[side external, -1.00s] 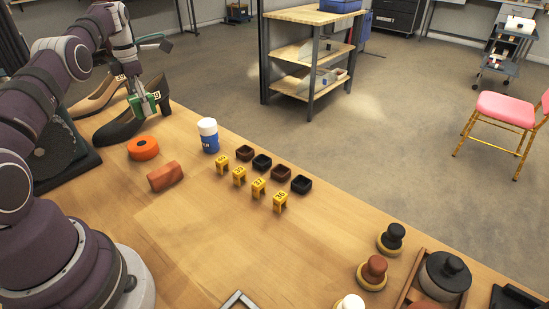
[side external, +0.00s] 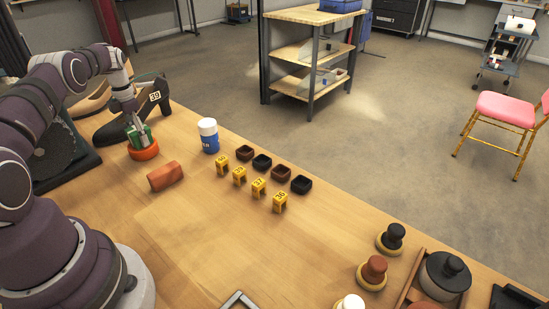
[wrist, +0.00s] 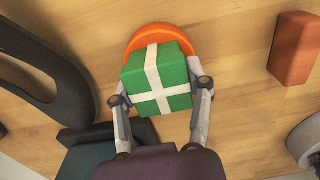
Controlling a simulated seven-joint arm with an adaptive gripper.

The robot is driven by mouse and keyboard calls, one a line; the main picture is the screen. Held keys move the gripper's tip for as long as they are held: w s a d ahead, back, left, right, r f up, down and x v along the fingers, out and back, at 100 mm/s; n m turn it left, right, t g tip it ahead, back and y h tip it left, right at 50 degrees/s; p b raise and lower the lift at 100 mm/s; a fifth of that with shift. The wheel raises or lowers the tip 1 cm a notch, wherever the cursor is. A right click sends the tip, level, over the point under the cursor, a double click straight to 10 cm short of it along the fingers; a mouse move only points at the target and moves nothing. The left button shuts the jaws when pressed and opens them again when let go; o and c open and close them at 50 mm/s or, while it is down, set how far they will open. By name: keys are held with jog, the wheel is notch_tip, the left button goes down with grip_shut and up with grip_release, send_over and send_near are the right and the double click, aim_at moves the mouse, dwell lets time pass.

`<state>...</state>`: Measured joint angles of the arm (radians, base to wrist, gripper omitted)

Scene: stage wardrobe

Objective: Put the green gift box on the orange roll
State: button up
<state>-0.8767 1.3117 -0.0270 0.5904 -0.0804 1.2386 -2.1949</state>
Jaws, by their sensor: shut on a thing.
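The green gift box (wrist: 175,75) with a white ribbon is between the fingers of my gripper (wrist: 160,98), which is shut on it. In the side view my gripper (side external: 138,124) points down over the orange roll (side external: 144,152), with the green box (side external: 146,132) at its tip. The orange roll lies flat on the table. In the wrist view the orange roll (wrist: 163,29) shows behind the box, which covers much of it. The box looks to be at the roll's top; whether it touches is hard to tell.
A red-brown block (side external: 165,176) lies in front of the roll, and a white-and-blue bottle (side external: 209,136) stands to its right. A black shoe (side external: 120,126) tagged 39 stands behind. Several small trays and yellow number markers (side external: 239,176) lie farther right.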

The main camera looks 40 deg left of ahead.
jog(key=o, duration=1.1)
jog(key=shift+r, duration=0.1)
notch_tip(320, 180, up, 8)
jog(key=shift+w+d+f, duration=0.1)
jog(key=shift+w, duration=0.05)
jog(key=w+d+r+m+t+y, duration=0.15)
jog(key=w+d+r+m, duration=0.25)
jog(key=d+r+m, duration=0.8)
jog(key=s+d+m+t, duration=0.1)
jog(key=s+d+m, duration=0.3)
jog(key=m, duration=0.4)
jog(key=s+d+f+m+t+h, duration=0.1)
jog(key=s+d+m, duration=0.3)
jog(key=d+m, duration=0.3)
jog(key=s+d+f+m+t, duration=0.1)
jog(key=s+d+m+t, duration=0.1)
jog(key=d+m, duration=0.3)
jog(key=shift+s+d+f+m+h, duration=0.15)
jog(key=shift+s+m, duration=0.15)
jog(key=shift+m, duration=0.35)
jog(key=shift+s+d+r+m, duration=0.1)
jog(key=shift+s+m, duration=0.2)
jog(key=shift+m, duration=0.4)
jog(key=shift+s+d+f+m+h, duration=0.15)
jog(key=shift+s+m, duration=0.15)
jog(key=shift+m, duration=0.35)
jog(key=shift+r, duration=0.1)
